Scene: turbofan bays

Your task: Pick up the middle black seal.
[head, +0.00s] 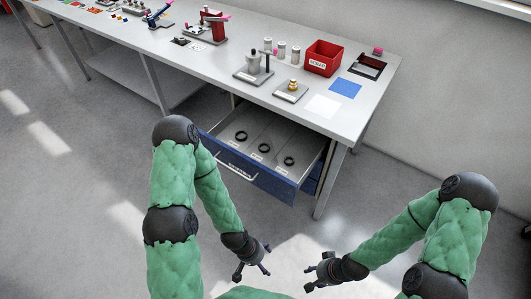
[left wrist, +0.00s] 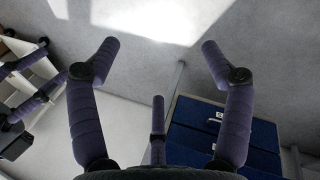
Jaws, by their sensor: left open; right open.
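Three black ring seals lie in a row in an open drawer (head: 222,150) under the bench in the head view. The middle black seal (head: 264,148) lies flat in the middle compartment, with the left seal (head: 241,135) and the right seal (head: 289,161) in the compartments on either side. My left gripper (head: 254,272) is open and empty, below and in front of the drawer, well apart from the seals. Its spread fingers show in the left wrist view (left wrist: 157,62). My right gripper (head: 311,277) is open and empty, to the right of the left one.
The blue drawer front (head: 240,172) has a pale handle. Above is the grey bench (head: 225,68) with a red bin (head: 323,58), a blue square (head: 345,88), a white square (head: 323,106) and several fixtures. The floor before the drawer is clear.

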